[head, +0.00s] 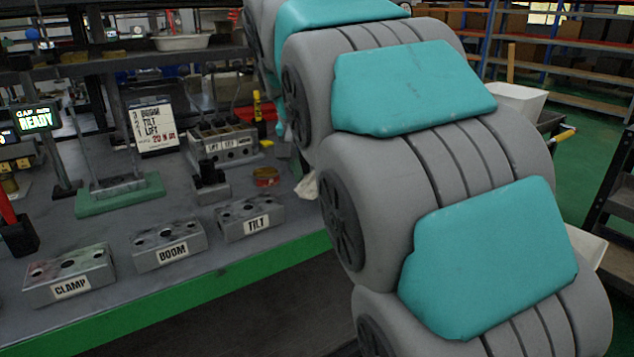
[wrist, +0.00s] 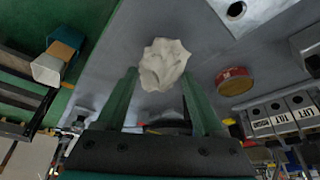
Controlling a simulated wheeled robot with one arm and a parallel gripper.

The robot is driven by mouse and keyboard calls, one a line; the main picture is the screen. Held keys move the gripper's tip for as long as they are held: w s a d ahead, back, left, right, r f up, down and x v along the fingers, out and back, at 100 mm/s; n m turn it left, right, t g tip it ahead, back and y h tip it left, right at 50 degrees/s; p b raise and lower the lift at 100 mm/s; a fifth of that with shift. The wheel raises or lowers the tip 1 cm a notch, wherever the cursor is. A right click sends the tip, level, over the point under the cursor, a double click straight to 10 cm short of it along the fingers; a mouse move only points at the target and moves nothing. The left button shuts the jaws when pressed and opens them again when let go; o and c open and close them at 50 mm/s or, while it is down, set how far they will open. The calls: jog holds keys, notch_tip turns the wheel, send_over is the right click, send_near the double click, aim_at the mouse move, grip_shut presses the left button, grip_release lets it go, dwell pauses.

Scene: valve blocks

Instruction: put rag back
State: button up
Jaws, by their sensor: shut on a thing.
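The rag (wrist: 163,62) is a crumpled off-white cloth. In the wrist view it sits between the tips of my gripper's two green fingers, and my gripper (wrist: 159,80) is shut on it. In the head view a small part of the rag (head: 308,187) shows at the left edge of my arm, by the workbench's (head: 205,262) right end. My arm hides most of the gripper there. I cannot tell whether the rag touches the bench top.
A red round tin (head: 266,176) stands close left of the rag; the wrist view shows it too (wrist: 234,80). Blocks labelled CLAMP (head: 70,273), BOOM (head: 169,244) and TILT (head: 250,217) line the front edge. A labelled valve block (head: 222,147) stands behind.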

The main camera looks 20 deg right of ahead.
aim_at(313, 177)
jog(key=shift+s+f+b, duration=0.1)
jog(key=shift+f+b, duration=0.2)
jog(key=shift+f, duration=1.05)
jog(key=shift+f, duration=0.15)
jog(key=o, duration=1.2)
jog(key=v, duration=1.2)
jog(key=shift+b, duration=0.35)
